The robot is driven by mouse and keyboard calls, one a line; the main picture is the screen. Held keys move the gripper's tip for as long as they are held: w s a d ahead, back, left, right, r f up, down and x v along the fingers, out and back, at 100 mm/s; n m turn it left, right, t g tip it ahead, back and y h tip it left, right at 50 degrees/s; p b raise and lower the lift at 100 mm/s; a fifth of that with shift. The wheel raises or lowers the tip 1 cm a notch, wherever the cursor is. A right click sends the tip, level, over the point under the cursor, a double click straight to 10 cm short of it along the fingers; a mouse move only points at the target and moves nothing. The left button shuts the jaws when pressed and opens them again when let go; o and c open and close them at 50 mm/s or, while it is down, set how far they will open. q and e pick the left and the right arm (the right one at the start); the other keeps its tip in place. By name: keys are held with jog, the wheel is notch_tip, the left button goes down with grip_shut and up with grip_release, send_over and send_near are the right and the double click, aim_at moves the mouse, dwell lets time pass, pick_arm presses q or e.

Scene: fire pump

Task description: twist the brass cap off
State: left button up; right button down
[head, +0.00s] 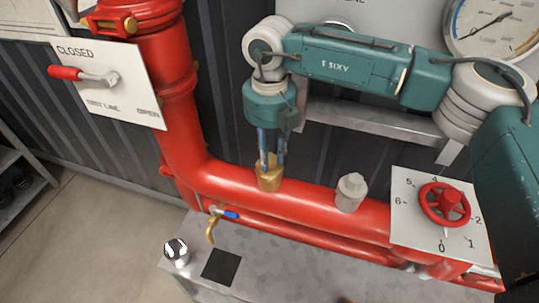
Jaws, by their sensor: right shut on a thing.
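The brass cap (269,179) sits on top of the thick red pipe (225,178), left of the middle of its level stretch. My right gripper (269,162) points down from above, its fingers closed on the cap's upper part. The cap looks upright and at the pipe; I cannot tell whether it is loose from it. The fingers hide part of the cap's top. My left gripper is not in view.
A grey plug (350,192) stands on the pipe to the right. A red handwheel (444,204) on a numbered plate is farther right. A red lever (82,75) points to CLOSED. A blue-handled brass tap (217,220) hangs above a metal bench (290,268) with a black square (221,266).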

jog(key=n+b, duration=0.1)
jog(key=n, duration=0.1)
jog(key=shift+f+n, duration=0.15)
jog(key=shift+n, duration=1.15)
jog(key=shift+n+b, duration=0.6)
jog(key=shift+n, duration=0.6)
jog(key=n, duration=0.3)
jog(key=shift+n+b, duration=0.3)
jog(key=shift+n, duration=0.1)
